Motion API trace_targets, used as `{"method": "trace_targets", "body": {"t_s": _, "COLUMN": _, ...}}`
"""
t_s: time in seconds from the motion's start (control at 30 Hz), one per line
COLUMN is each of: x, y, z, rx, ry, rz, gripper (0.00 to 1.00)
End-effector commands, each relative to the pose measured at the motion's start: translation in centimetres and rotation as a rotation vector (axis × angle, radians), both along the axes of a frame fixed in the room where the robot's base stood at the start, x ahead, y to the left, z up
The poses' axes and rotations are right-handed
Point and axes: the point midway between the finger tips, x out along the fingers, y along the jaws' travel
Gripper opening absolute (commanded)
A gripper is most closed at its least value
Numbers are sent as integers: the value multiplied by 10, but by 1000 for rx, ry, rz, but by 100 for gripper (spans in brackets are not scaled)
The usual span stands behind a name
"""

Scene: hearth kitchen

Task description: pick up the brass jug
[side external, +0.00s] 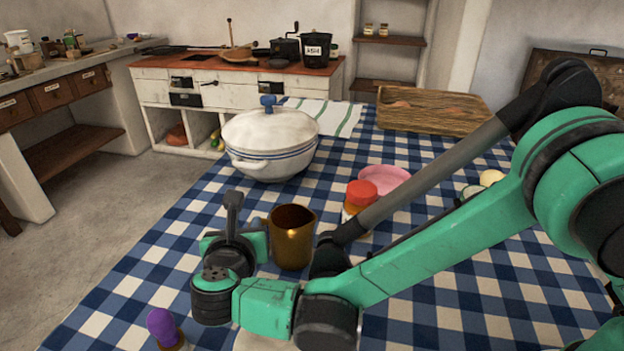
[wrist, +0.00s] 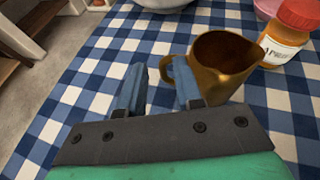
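The brass jug (side external: 290,240) stands upright on the blue and white checked cloth, near the middle of the side view. In the wrist view, the jug (wrist: 228,60) is at the upper right, with its open mouth showing and its handle toward the left. My gripper (wrist: 158,74) is open, with two blue-grey fingers apart. The jug's handle shows in the gap, just left of the right finger, which overlaps part of the jug in the picture. I cannot tell whether they touch. In the side view, the fingertips are not clear; my wrist is just left of the jug.
A purple-topped object (side external: 161,326) is at the front left. Cloth left of the jug is clear.

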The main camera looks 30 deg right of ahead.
Motion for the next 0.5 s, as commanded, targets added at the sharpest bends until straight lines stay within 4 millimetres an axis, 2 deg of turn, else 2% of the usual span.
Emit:
{"method": "trace_targets", "body": {"t_s": 0.03, "x": 0, "y": 0, "z": -14, "rx": 1, "ry": 0, "rz": 0, "gripper": 30}}
{"method": "trace_targets", "body": {"t_s": 0.13, "x": 1, "y": 0, "z": -33, "rx": 2, "ry": 0, "rz": -1, "gripper": 30}}
{"method": "trace_targets", "body": {"t_s": 0.3, "x": 4, "y": -3, "z": -46, "rx": 3, "ry": 1, "rz": -3, "gripper": 30}}
{"method": "trace_targets", "body": {"t_s": 0.5, "x": 27, "y": -15, "z": -56, "rx": 4, "ry": 0, "rz": -6, "gripper": 30}}
